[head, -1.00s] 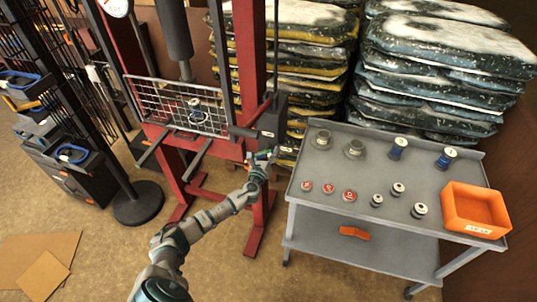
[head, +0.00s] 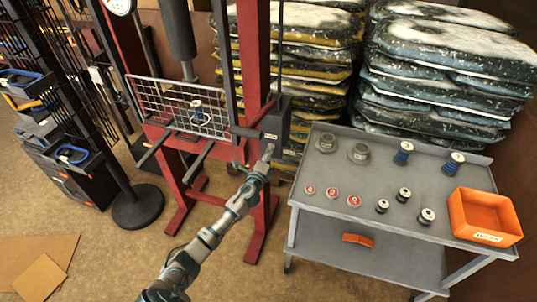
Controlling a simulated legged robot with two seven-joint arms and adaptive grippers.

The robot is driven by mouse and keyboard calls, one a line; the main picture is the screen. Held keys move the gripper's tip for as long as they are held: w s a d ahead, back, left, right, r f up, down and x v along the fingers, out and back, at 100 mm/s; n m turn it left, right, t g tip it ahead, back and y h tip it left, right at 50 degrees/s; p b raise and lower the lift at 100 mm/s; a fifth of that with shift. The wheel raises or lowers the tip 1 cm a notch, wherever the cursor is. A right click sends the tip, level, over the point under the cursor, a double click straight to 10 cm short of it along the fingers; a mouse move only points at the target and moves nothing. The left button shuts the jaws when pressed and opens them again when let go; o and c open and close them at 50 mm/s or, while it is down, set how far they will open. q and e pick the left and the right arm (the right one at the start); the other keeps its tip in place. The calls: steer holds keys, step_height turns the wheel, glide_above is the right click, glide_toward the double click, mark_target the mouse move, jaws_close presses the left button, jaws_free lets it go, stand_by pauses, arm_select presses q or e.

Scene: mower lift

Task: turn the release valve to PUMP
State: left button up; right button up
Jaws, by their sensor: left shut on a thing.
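The dark pump block (head: 276,118) of the red press is fixed to the press's right post, with a small pale label low on its front. My left gripper (head: 268,152) is at the lower front of this block, just under the label. It is shut on what appears to be the release valve, which the fingers hide. I cannot read which way the valve points. My right gripper is not in view.
The red press frame (head: 254,60) has a wire guard (head: 180,105). A grey cart (head: 330,222) right of my arm carries several small parts and an orange bin (head: 484,216). Stacked bags (head: 445,75) stand behind. A black post base (head: 138,207) stands left.

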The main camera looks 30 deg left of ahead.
arm_select(q)
steer(key=shift+s+f+n+g, duration=0.2)
steer(key=shift+f+n+g, duration=0.1)
steer(key=shift+f+n, duration=0.8)
steer(key=shift+c, duration=0.2)
steer(key=shift+r+n, duration=0.1)
steer(key=shift+n, duration=0.5)
steer(key=shift+s+a+n, duration=0.1)
steer(key=shift+a+n, duration=0.05)
steer(key=shift+n, duration=0.15)
steer(key=o, duration=1.5)
steer(key=shift+a+f, duration=0.2)
steer(key=shift+a, duration=0.05)
steer(key=shift+r, duration=0.1)
steer(key=v, duration=1.1)
steer(key=shift+s+d+r, duration=0.2)
steer(key=shift+s+d, duration=0.05)
steer(key=shift+d, duration=0.1)
